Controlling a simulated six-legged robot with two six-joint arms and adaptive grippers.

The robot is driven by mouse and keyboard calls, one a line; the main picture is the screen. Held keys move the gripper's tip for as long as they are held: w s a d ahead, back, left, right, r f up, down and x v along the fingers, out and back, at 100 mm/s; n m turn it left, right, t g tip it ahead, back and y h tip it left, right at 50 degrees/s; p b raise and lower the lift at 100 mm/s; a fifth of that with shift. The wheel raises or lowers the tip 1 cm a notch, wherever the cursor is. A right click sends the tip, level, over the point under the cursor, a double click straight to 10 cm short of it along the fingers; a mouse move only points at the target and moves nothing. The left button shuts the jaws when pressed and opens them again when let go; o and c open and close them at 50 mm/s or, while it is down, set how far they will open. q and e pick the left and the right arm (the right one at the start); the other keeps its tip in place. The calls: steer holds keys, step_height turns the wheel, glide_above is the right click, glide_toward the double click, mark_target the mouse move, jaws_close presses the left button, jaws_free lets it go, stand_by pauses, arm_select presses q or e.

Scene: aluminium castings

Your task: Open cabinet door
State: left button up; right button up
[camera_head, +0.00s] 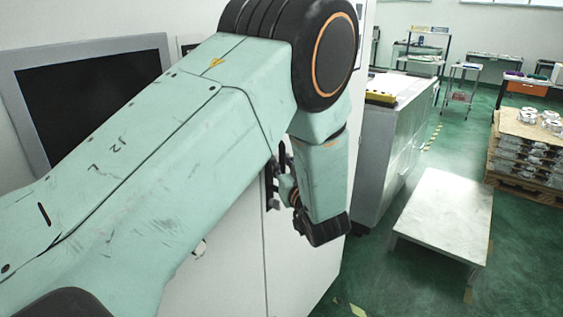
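A white cabinet (303,270) stands close in front of me, with a vertical seam in its front below my arm. My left arm crosses the picture from the left and covers much of the cabinet front. Dark parts of my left gripper (273,188) show just past the forearm, near the seam. The rest of the gripper is hidden behind my arm, and I cannot tell whether it is open or touches the door. No door handle can be clearly made out. My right gripper is not in view.
A dark screen (85,92) in a grey frame is at the upper left. A grey-white machine housing (390,150) stands right of the cabinet, with a low white table (445,215) beside it. Stacked pallets (525,160) bear castings at the right. Green floor is clear at the lower right.

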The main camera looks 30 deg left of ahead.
arm_select(q)
steer(key=shift+s+d+r, duration=0.2)
steer(key=shift+s+r, duration=0.25)
steer(key=shift+s, duration=0.25)
steer(key=shift+c, duration=0.5)
steer(key=shift+d, duration=0.1)
steer(key=shift+c, duration=0.7)
steer(key=shift+w+f, duration=0.2)
steer(key=shift+w, duration=0.1)
jaws_close()
steer(key=shift+s, duration=0.1)
